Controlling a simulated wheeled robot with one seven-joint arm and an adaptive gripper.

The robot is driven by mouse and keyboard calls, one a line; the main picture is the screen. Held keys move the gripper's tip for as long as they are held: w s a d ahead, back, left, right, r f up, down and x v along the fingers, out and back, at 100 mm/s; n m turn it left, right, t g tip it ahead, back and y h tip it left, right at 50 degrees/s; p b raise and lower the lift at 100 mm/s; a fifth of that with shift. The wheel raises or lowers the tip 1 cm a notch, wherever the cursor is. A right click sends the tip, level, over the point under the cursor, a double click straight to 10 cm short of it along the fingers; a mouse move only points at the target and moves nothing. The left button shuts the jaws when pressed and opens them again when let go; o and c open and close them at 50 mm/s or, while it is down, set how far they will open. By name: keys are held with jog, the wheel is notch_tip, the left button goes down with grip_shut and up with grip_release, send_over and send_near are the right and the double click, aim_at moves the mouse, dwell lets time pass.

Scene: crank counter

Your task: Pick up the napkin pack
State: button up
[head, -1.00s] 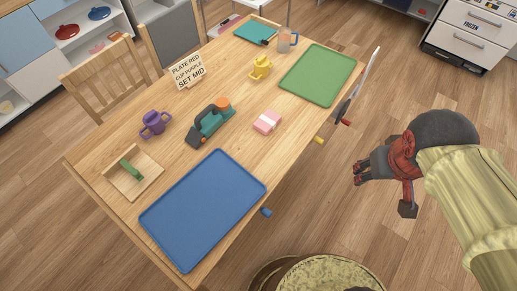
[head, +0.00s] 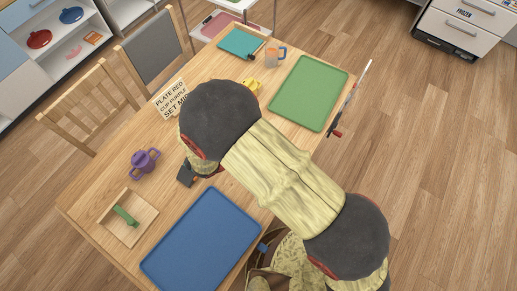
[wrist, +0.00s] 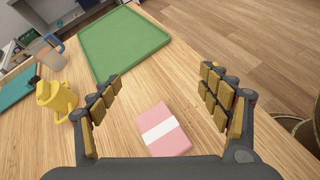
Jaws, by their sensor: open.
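The napkin pack (wrist: 163,129) is a flat pink block with a white band, lying on the wooden table. In the wrist view it lies just ahead of my gripper (wrist: 162,98), between the lines of its two fingers and apart from both. My gripper is open and empty, with its fingers spread wide. In the head view my arm covers the napkin pack and most of my gripper.
A yellow pitcher-like item (wrist: 57,101) stands left of my left finger. A green tray (head: 307,93) lies beyond, and a blue tray (head: 205,240) lies nearer. A purple two-handled cup (head: 145,161), a sign (head: 173,101) and a wooden board with a green handle (head: 128,218) are also on the table.

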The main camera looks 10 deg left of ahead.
jog(key=s+a+f+n+t+y, duration=0.1)
jog(key=a+f+n, duration=0.1)
jog(key=s+a+f+n+t+y+p, duration=0.1)
jog(key=s+a+f+n, duration=0.1)
jog(key=f, duration=0.1)
jog(key=s+a+f+n+t+y+p, duration=0.1)
jog(key=a+f+n, duration=0.1)
jog(key=f+n, duration=0.1)
jog(key=shift+s+f+t, duration=0.25)
jog(key=shift+s+t, duration=0.05)
jog(key=shift+s, duration=0.05)
jog(key=shift+w+d+f, duration=0.1)
jog(key=shift+w+f, duration=0.05)
jog(key=shift+f, duration=0.1)
jog(key=shift+b+x, duration=0.3)
jog(key=shift+x, duration=3.3)
jog(key=shift+f, duration=0.2)
jog(key=shift+c, duration=0.2)
jog(key=c, duration=1.1)
jog(key=shift+r, duration=0.1)
jog(key=shift+c, duration=0.5)
